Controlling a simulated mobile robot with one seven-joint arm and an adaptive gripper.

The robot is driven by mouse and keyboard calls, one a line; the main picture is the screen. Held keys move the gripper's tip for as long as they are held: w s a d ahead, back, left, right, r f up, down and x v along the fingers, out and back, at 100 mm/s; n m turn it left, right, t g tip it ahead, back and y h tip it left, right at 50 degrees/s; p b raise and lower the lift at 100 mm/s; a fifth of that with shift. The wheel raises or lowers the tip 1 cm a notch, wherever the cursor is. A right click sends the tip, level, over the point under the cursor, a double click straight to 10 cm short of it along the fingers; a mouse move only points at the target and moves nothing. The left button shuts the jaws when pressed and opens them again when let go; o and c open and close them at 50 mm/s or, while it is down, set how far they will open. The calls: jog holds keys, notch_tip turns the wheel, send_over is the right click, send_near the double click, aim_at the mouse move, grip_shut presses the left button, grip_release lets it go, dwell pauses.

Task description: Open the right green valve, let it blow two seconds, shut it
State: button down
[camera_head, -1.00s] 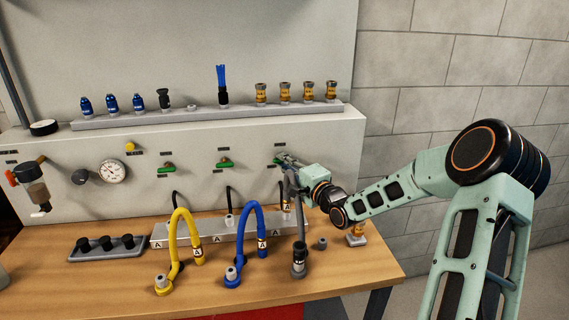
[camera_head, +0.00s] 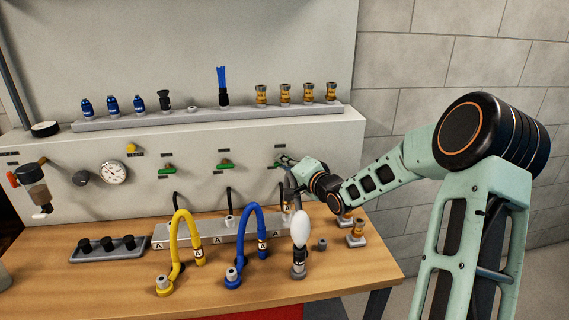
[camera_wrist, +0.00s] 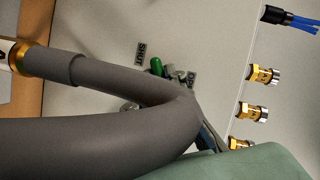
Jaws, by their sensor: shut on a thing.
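The right green valve (camera_head: 277,164) is on the panel, above the grey hose, mostly covered by my gripper (camera_head: 286,163) in the head view. My gripper is shut on its handle. In the wrist view the green handle (camera_wrist: 157,67) shows between the SHUT and OPEN labels; the grey hose hides most of my fingers. The grey hose (camera_wrist: 110,130) arches close in front of my gripper. A white oval plume (camera_head: 300,227) stands over the dark-and-grey nozzle (camera_head: 299,262) at the hose's bench end.
Two other green valves, middle (camera_head: 225,165) and left (camera_head: 167,170), sit along the panel. Blue (camera_head: 246,225) and yellow (camera_head: 173,235) hoses stand left of the grey one. A brass fitting (camera_head: 356,232) is on the bench at right. A shelf (camera_head: 210,117) of fittings runs above.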

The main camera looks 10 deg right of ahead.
jog(key=n+h+b, duration=0.1)
jog(key=n+b, duration=0.1)
jog(key=b, duration=0.3)
jog(key=n+g+h+b, duration=0.1)
jog(key=n+h+b, duration=0.1)
jog(key=b, duration=0.3)
jog(key=n+h+b, duration=0.1)
jog(key=n+b, duration=0.3)
jog(key=b, duration=0.1)
jog(key=shift+a+h, duration=0.3)
jog(key=shift+a, duration=0.05)
jog(key=shift+n+h+b, duration=0.3)
jog(key=shift+b, duration=0.85)
jog(key=shift+r+g, duration=0.15)
jog(key=shift+g, duration=0.15)
jog(key=c, duration=2)
grip_release()
notch_tip(320, 180, up, 10)
